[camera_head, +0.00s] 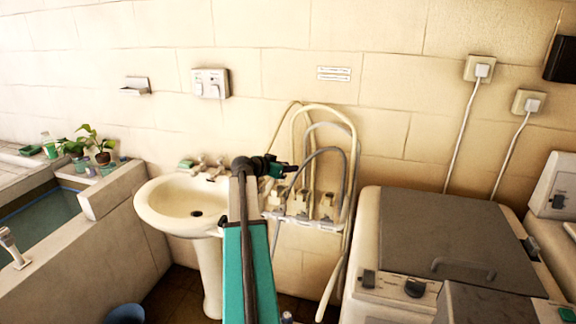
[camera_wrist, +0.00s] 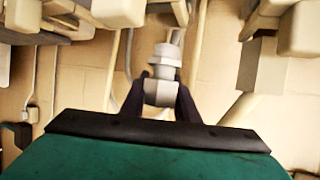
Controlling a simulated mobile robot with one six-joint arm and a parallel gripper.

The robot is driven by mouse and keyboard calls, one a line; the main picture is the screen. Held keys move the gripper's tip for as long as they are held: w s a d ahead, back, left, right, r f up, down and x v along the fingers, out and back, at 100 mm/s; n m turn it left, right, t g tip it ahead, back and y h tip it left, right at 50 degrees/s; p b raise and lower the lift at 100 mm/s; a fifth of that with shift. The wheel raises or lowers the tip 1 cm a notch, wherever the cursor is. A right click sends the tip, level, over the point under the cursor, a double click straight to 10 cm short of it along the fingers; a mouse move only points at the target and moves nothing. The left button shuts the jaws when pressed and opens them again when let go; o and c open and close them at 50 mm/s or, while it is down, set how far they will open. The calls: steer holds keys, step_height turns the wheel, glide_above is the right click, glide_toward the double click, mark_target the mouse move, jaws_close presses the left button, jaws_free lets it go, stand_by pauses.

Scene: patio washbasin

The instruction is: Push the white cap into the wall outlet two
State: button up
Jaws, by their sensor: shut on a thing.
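My gripper (camera_wrist: 162,92) is shut on a small whitish piece (camera_wrist: 160,91), which looks like the white cap, held between the two dark fingers in the wrist view. A paler round part shows just beyond it; I cannot tell whether it belongs to the same piece. In the head view my gripper (camera_head: 288,169) is in front of the hose rack, right of the basin, and the held piece is not clear. A double wall outlet (camera_head: 210,84) is on the wall above the basin, left of and above my gripper. Which outlet is number two cannot be read.
A washbasin (camera_head: 178,205) with taps stands below the double outlet. Looped hoses (camera_head: 325,110) and valves (camera_head: 327,205) are close to my gripper. Two more outlets (camera_head: 479,68) (camera_head: 528,102) with plugs and cords are at right, above a washing machine (camera_head: 450,235).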

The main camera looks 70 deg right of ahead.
steer(key=shift+f, duration=1.75)
steer(key=shift+b, duration=1.55)
stand_by(0.5)
steer(key=shift+f+b, duration=0.6)
steer(key=shift+b, duration=0.05)
stand_by(0.4)
steer(key=o, duration=0.8)
steer(key=shift+c, duration=0.2)
steer(key=shift+a, duration=0.15)
steer(key=b+v, duration=0.2)
steer(key=v, duration=0.9)
stand_by(0.5)
stand_by(0.4)
